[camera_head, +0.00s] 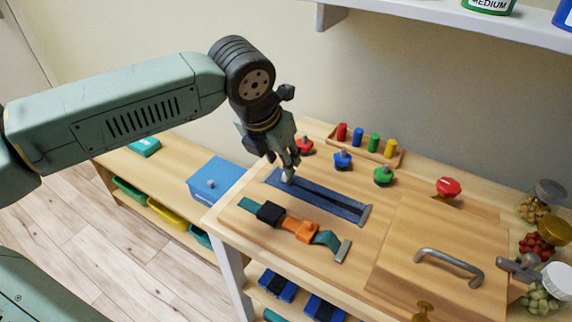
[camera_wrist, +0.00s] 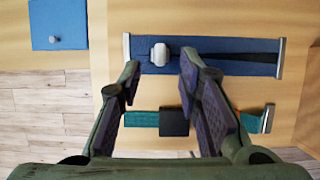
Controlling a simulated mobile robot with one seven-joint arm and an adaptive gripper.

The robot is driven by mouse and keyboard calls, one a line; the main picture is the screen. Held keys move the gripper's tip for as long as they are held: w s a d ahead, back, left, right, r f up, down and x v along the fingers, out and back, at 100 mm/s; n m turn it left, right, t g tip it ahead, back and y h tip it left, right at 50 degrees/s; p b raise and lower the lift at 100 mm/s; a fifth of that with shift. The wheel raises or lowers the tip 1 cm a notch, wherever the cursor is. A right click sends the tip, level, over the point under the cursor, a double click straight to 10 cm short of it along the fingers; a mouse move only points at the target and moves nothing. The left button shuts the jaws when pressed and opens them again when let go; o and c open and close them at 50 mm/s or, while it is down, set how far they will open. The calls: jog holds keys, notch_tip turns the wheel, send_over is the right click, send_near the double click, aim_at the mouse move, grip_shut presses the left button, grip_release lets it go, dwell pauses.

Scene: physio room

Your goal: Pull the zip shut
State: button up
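The zip is a blue fabric strip (camera_head: 325,197) fixed flat on the wooden board, with a metal bar at each end. It also shows in the wrist view (camera_wrist: 215,47), where a dark gap widens from the slider to the right end. The pale slider (camera_wrist: 160,54) is near the strip's left end; it also shows in the head view (camera_head: 287,175). My gripper (camera_head: 287,168) is right over the slider. In the wrist view my gripper (camera_wrist: 160,75) is open, with one finger on each side of the slider. Contact cannot be told.
A handled wooden panel (camera_head: 410,225) is right. A blue box (camera_head: 215,180) is left. A shelf (camera_head: 440,12) overhangs the back.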

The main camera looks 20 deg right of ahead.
jog(key=shift+p+x, duration=0.35)
jog(key=shift+x, duration=2.25)
jog(key=shift+c, duration=0.6)
grip_shut()
